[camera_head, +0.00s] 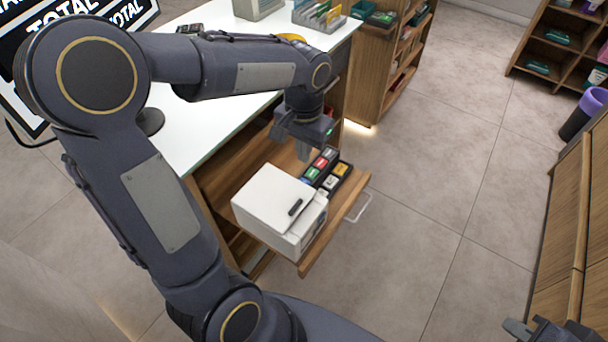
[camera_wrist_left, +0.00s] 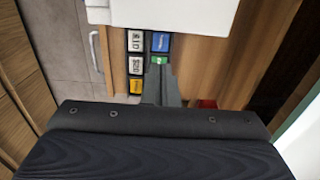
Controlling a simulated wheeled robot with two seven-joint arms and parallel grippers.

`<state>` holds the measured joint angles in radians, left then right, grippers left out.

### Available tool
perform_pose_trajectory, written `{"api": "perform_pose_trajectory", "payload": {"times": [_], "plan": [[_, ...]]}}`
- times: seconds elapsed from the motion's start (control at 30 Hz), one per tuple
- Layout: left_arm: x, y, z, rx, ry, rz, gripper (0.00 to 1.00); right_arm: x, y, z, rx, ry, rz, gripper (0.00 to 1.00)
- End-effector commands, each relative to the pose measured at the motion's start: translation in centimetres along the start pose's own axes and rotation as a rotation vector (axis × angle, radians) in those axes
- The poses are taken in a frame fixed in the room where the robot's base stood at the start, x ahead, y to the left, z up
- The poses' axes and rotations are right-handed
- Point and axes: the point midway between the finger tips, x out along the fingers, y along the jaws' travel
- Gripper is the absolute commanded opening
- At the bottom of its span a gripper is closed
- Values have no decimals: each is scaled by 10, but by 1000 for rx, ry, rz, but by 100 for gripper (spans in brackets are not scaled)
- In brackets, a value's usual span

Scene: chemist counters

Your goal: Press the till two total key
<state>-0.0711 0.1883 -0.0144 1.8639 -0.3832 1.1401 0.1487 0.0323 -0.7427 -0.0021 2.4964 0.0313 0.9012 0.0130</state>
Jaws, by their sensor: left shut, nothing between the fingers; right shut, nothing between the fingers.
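A white till (camera_head: 280,207) stands on a pulled-out wooden shelf. Its black key block (camera_head: 328,174) lies behind it, with red, green, blue, white and yellow keys. My left gripper (camera_head: 303,154) is shut and empty, pointing down over the far left side of the block. In the left wrist view its fingers (camera_wrist_left: 166,88) show beside the green key (camera_wrist_left: 159,60) and the blue key (camera_wrist_left: 160,42). White keys (camera_wrist_left: 136,64) and a yellow key (camera_wrist_left: 136,86) lie to the left. Key lettering is too small to read surely; contact is unclear. My right gripper (camera_head: 548,330) is partly visible at the lower right.
A white counter (camera_head: 215,125) adjoins the shelf at the left. A display with "TOTAL" lettering (camera_head: 125,12) stands at the upper left. Wooden shelving (camera_head: 385,65) stands behind. A metal handle (camera_head: 360,207) projects from the shelf front. The grey floor (camera_head: 430,180) to the right is clear.

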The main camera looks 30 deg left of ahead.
Motion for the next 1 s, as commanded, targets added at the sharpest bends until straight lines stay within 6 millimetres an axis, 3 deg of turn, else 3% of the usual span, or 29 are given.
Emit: {"api": "perform_pose_trajectory", "payload": {"times": [0.2, 0.4, 1.0], "plan": [[49, 0, 1, 0, -5, 0, 0, 5, 2, 2, 0, 0, 0, 0], [77, 0, 0, 0, -3, 0, 0, 6, 3, 3, 0, 0, 0, 0], [95, 0, 0, -1, 0, 0, 0, 12, 5, 6, 0, 0, 0, 0]]}}
